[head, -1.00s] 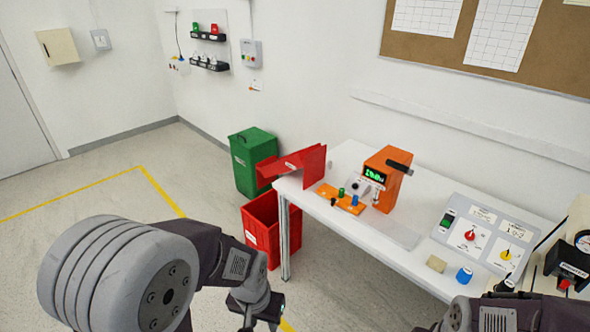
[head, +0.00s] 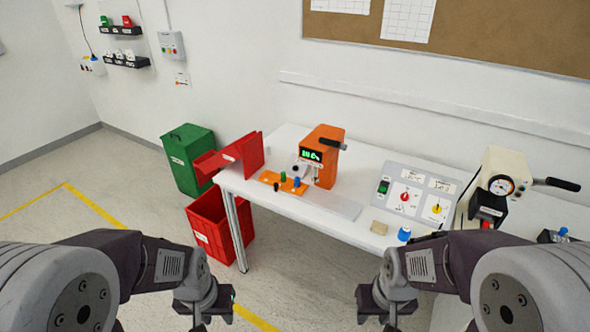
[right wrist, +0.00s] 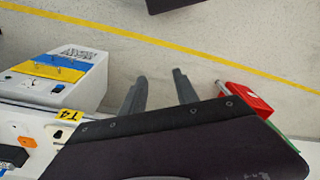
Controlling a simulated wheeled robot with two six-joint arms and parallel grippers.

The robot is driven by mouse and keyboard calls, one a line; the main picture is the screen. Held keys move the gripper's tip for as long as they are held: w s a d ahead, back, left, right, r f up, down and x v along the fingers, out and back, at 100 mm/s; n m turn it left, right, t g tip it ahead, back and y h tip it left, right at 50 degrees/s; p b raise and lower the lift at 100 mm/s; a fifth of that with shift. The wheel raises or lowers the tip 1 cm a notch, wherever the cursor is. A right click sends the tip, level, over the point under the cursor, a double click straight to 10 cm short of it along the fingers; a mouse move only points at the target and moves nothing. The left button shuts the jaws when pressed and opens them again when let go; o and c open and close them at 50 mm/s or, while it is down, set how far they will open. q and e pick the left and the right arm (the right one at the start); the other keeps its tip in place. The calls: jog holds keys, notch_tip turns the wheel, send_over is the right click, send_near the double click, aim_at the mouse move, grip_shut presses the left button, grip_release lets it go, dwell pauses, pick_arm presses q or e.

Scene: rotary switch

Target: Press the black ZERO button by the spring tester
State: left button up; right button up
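The spring tester, an orange machine (head: 326,146) with a green lit display and a black lever, stands on the white table. A small grey panel (head: 300,169) with a dark round spot sits at its left front. An orange block (head: 283,184) with green, blue and dark pegs lies before it. I cannot read a ZERO label on any button. My left gripper (head: 208,318) hangs at lower left, well short of the table; its fingers are too unclear to judge. My right gripper (head: 386,318) hangs near the table's front; the right wrist view shows its two fingers (right wrist: 160,88) apart and empty.
Red bin (head: 205,225) and green bin (head: 186,160) stand left. Floor in front is free.

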jog(key=shift+w, duration=0.15)
grip_shut()
dwell(1.4)
